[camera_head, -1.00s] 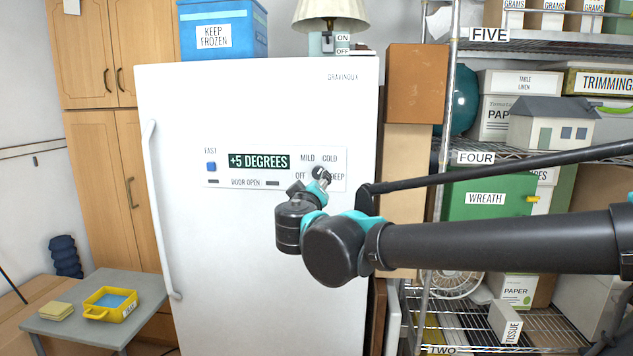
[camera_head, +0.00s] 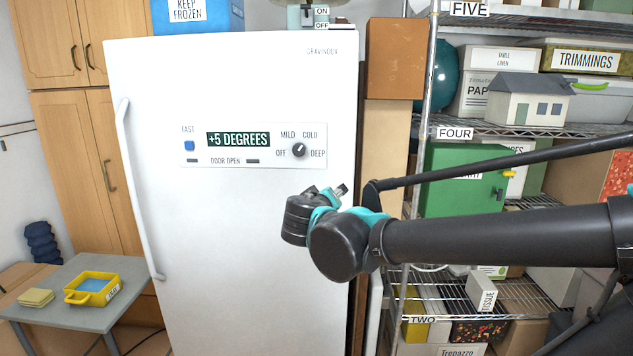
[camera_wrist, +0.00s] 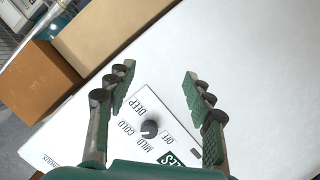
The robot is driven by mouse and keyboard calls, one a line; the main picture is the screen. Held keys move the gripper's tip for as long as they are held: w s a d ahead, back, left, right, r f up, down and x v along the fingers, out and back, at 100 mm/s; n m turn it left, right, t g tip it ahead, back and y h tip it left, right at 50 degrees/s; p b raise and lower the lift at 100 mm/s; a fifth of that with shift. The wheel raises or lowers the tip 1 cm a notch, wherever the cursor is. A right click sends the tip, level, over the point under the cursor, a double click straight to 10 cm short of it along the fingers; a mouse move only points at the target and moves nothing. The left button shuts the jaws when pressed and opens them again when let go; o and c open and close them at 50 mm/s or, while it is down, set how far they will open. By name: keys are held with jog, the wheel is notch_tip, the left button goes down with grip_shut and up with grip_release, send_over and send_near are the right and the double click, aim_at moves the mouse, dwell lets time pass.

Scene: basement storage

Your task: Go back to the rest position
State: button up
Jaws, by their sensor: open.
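My gripper (camera_head: 340,190) is in front of the lower right part of the white freezer door (camera_head: 225,230), below the control panel, and mostly hidden behind my wrist in the head view. In the wrist view my gripper (camera_wrist: 158,100) has its two fingers wide apart with nothing between them. The freezer's dark knob (camera_head: 299,149) is in clear view, apart from the gripper, with its pointer toward the upper right. The wrist view shows the knob (camera_wrist: 149,128) beyond the fingers. The display (camera_head: 238,139) reads +5 DEGREES.
A wire shelf unit (camera_head: 433,130) with boxes and a model house (camera_head: 515,98) stands at right, behind my arm. Brown boxes (camera_head: 394,60) are stacked beside the freezer. A grey table (camera_head: 60,308) at lower left holds a yellow tray (camera_head: 75,297) and a sponge stack (camera_head: 36,298).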

jog(key=s+d+f+m+g+h, duration=0.1)
jog(key=s+d+f+m+g, duration=0.15)
jog(key=d+f, duration=0.5)
jog(key=s+d+f+m+g, duration=0.15)
jog(key=d+f+g, duration=0.25)
jog(key=d+f, duration=0.4)
jog(key=s+d+f+m+g+y, duration=0.1)
jog(key=s+f+g+y, duration=0.3)
jog(key=s+f, duration=0.8)
notch_tip(320, 180, down, 4)
jog(key=shift+s+d+r+m, duration=0.2)
jog(key=shift+d+m, duration=0.1)
